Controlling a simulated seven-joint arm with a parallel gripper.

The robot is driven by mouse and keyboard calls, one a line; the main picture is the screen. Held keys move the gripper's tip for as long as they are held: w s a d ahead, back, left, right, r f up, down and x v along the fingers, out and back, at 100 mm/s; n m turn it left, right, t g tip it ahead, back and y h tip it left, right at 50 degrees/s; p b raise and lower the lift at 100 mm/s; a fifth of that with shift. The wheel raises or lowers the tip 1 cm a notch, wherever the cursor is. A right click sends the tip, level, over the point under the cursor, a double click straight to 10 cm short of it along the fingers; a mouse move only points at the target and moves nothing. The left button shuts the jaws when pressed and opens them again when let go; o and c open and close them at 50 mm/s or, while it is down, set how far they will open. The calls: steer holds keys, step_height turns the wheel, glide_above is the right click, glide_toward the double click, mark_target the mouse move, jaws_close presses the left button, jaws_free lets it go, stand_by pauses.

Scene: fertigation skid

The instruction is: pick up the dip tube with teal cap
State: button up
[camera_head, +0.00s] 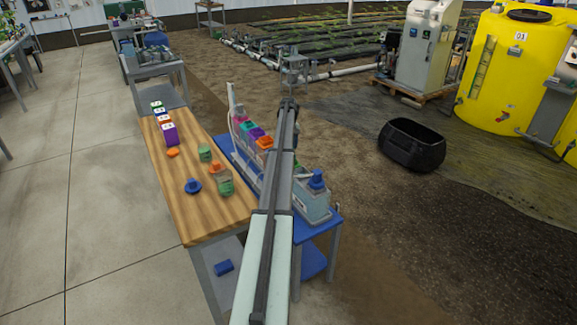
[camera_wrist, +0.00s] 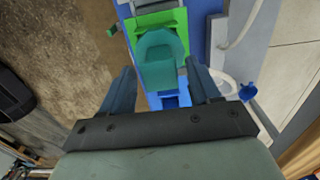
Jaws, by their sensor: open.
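The teal cap (camera_wrist: 160,58) shows in the wrist view, in front of a bright green block (camera_wrist: 181,22) over a blue surface. The tube below the cap is hidden from this angle. My gripper (camera_wrist: 160,76) is open, with one dark finger on each side of the cap's near part. I cannot tell whether either finger touches the cap. In the head view my arm covers part of the rack, and I cannot make out this teal cap or my fingertips there.
A blue-topped stand (camera_head: 333,214) holds a row of coloured caps, including an orange one (camera_head: 264,142). The wooden table (camera_head: 205,220) with jars and caps stands to its left. A black tub (camera_head: 411,146) sits on the ground at right. Bare soil lies between.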

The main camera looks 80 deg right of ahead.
step_height(320, 180, down, 2)
steer(key=shift+f, duration=0.2)
jaws_close()
stand_by(0.5)
